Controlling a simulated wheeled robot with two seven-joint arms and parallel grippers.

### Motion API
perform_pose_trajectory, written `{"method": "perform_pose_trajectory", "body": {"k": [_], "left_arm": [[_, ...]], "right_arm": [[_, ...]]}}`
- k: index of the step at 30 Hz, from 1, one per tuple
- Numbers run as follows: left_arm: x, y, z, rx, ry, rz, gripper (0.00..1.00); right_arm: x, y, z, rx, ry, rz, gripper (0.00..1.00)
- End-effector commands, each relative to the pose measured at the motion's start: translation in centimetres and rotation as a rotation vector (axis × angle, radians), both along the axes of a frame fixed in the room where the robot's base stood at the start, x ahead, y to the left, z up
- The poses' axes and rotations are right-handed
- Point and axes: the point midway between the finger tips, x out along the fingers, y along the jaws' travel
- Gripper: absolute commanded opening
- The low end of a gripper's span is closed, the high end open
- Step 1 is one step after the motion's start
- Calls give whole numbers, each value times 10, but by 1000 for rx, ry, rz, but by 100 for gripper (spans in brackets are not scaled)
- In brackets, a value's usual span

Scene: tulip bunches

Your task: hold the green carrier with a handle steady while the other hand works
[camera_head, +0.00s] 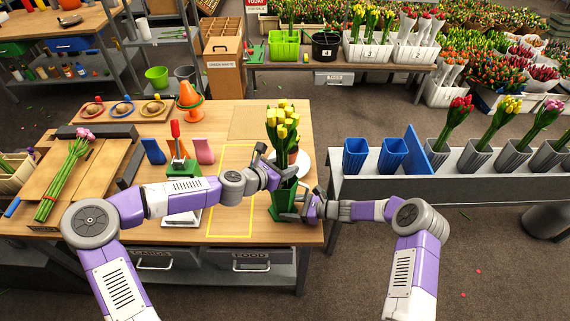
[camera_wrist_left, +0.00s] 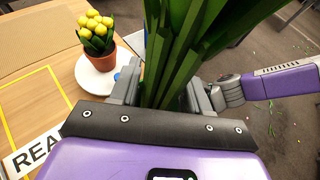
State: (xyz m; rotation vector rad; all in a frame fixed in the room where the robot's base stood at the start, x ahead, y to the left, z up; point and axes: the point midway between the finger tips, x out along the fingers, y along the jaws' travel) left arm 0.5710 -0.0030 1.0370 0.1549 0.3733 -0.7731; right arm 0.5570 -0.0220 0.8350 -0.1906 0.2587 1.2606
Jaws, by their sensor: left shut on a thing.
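A green carrier (camera_head: 287,205) stands near the right front corner of the wooden table. A bunch of yellow tulips (camera_head: 283,122) stands upright above it. My left gripper (camera_head: 272,172) is shut on the tulips' green stems (camera_wrist_left: 178,75), which pass between its fingers in the left wrist view. My right gripper (camera_head: 298,208) is at the carrier's right side, with a finger across its front. Whether its fingers are closed on the carrier is unclear. The carrier's handle and the lower stems are largely hidden by the grippers and leaves.
A yellow-outlined area (camera_head: 232,205) lies left of the carrier. Behind it a white plate (camera_wrist_left: 92,82) bears a potted yellow plant (camera_wrist_left: 96,62). Pink-flowered tulips (camera_head: 68,172) lie on a wooden board at left. A rack with blue cups (camera_head: 392,154) stands at right.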

Motion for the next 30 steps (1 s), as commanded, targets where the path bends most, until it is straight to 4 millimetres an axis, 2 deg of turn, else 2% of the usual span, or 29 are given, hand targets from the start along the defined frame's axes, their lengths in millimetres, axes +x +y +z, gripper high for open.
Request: {"method": "perform_pose_trajectory", "body": {"k": [11, 22, 23, 28, 30], "left_arm": [[0, 0, 0, -1, -1, 0, 4], [0, -1, -11, -2, -1, -1, 4], [0, -1, -11, -1, -2, -1, 48], [0, 0, -11, 0, -1, -1, 74], [0, 0, -11, 0, -1, -1, 76]], "right_arm": [[0, 0, 0, 0, 0, 0, 49], [0, 0, 0, 0, 0, 0, 49], [0, 0, 0, 0, 0, 0, 49], [0, 0, 0, 0, 0, 0, 49], [0, 0, 0, 0, 0, 0, 49]]}}
